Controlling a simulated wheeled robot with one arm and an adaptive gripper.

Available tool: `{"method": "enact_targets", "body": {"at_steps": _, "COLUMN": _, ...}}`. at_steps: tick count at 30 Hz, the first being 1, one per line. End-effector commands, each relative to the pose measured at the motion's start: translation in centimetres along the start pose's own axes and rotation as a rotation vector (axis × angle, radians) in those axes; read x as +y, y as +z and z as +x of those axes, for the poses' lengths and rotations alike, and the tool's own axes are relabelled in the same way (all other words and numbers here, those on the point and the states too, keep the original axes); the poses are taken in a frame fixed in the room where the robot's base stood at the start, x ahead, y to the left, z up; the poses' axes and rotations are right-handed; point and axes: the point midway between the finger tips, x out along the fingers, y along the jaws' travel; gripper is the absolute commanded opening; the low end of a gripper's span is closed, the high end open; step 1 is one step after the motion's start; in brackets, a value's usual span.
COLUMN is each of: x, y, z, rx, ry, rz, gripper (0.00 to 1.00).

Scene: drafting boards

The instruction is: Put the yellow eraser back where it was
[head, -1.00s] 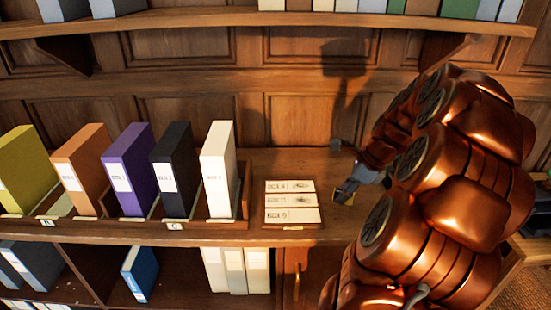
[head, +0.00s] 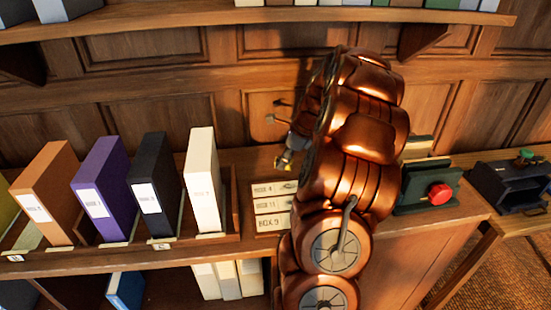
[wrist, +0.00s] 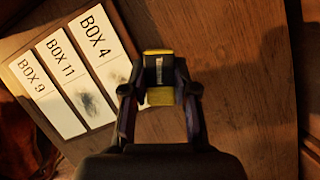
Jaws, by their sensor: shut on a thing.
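The yellow eraser (wrist: 159,97), with a dark middle part, shows between the fingertips of my gripper (wrist: 158,76) in the wrist view. My gripper is shut on it. In the head view my gripper (head: 292,152) is above the wooden shelf top, just behind and right of the label cards, with a small bit of yellow at its tip. Whether the eraser touches the wood is hard to tell. My arm hides part of the shelf behind it in the head view.
Cards marked BOX 4 (wrist: 96,47), BOX 11 and BOX 9 lie left of my gripper, two with dark smudges. A cream binder (head: 203,180) and other binders stand in a rack further left. A green device with a red knob (head: 439,193) stands right of my arm. Bare wood (wrist: 235,90) lies right of my gripper.

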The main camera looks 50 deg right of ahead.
Motion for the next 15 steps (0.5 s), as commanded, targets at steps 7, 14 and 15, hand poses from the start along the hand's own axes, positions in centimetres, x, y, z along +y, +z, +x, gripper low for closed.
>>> {"method": "enact_targets", "body": {"at_steps": 7, "x": -2.0, "y": 2.3, "z": 1.1, "rx": 0.000, "ry": 0.000, "rz": -0.002, "gripper": 0.00}}
{"method": "enact_targets", "body": {"at_steps": 14, "x": -2.5, "y": 2.9, "z": 1.5, "rx": -0.001, "ry": 0.000, "rz": -0.001, "gripper": 0.00}}
{"method": "enact_targets", "body": {"at_steps": 15, "x": -2.6, "y": 3.0, "z": 1.5, "rx": 0.000, "ry": 0.000, "rz": -0.002, "gripper": 0.00}}
